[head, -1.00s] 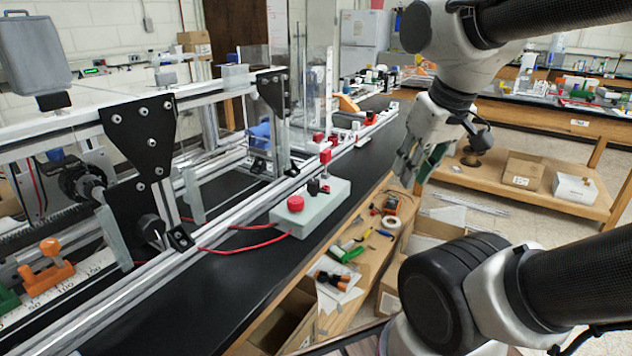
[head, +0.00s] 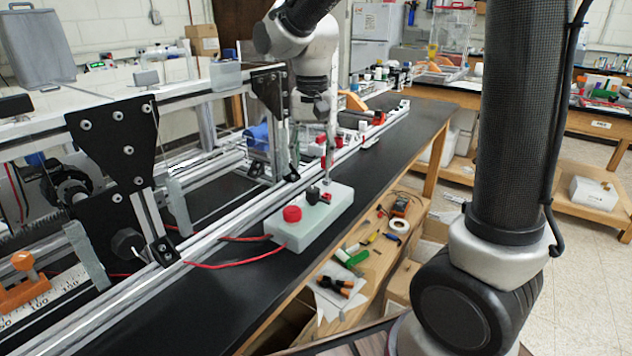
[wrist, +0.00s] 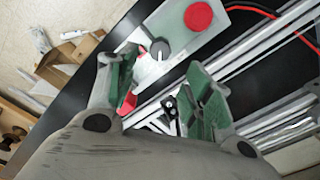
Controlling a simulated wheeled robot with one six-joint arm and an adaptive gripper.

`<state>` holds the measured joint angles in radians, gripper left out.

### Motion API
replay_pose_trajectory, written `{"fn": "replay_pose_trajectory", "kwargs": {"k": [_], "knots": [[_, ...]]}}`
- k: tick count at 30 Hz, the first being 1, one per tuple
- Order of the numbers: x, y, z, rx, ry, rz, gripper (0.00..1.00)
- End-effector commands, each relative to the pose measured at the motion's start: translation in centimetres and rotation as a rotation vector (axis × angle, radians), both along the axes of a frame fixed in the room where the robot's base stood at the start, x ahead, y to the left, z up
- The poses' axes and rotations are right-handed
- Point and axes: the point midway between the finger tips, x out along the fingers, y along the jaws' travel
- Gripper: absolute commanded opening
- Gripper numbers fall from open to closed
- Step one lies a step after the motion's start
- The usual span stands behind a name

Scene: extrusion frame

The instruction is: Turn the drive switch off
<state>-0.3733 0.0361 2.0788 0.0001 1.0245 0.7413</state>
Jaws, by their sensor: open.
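A pale grey control box (head: 318,222) sits on the black bench beside the aluminium rail. It carries a round red button (head: 292,214) and a black knob (head: 313,195). In the wrist view the box (wrist: 178,22) is at the top, with the red button (wrist: 198,16) and the knob (wrist: 159,48) with a pale pointer line. A red part (wrist: 128,103) shows beside the left finger, partly hidden by it. I cannot tell which control is the drive switch. My gripper (wrist: 162,62) is open and empty, pointing down at the box's far end, with the knob between its fingertips in the picture.
The aluminium rail (head: 215,225) runs along the box's left side. Red cables (head: 225,252) leave its near end. A black bracket plate (head: 115,150) stands at left. The black bench top (head: 400,135) is clear on the right; tools lie on a lower wooden shelf (head: 372,245).

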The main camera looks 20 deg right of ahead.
Motion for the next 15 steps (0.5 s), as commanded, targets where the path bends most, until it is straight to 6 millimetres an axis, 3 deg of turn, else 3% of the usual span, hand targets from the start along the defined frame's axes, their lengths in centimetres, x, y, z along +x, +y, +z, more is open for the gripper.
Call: {"fn": "replay_pose_trajectory", "kwargs": {"k": [5,15], "knots": [[-0.1,-0.1,-0.8,-0.001,0.005,-0.054,0.51],[-0.2,-0.1,-6.2,-0.002,0.005,-0.053,0.51]]}}
